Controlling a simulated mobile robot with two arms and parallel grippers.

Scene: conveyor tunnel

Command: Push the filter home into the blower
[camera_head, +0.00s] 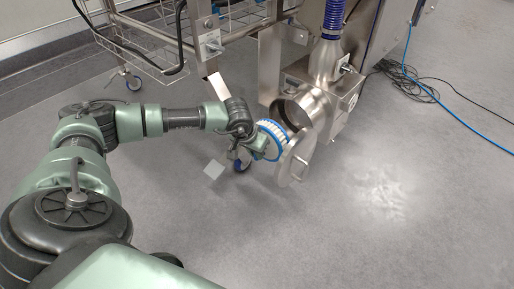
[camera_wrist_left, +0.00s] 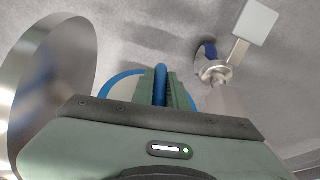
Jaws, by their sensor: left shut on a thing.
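The filter (camera_head: 272,135) is round and white with a blue rim, just in front of the round opening of the steel blower (camera_head: 324,72). Its far side is hidden, and I cannot tell whether any of it is inside the opening. The blower's round steel door (camera_head: 295,158) stands open beside the filter; it also shows large at the left of the left wrist view (camera_wrist_left: 40,85). My left gripper (camera_head: 257,147) is shut on the filter's blue handle, which shows between the fingers (camera_wrist_left: 161,88) in the left wrist view. My right gripper is not in view.
A wire-basket trolley (camera_head: 150,45) stands at the back left. A castor (camera_head: 242,163) with a pale square plate (camera_head: 213,169) is near my gripper. Black and blue cables (camera_head: 410,80) lie on the floor at right. The front right floor is clear.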

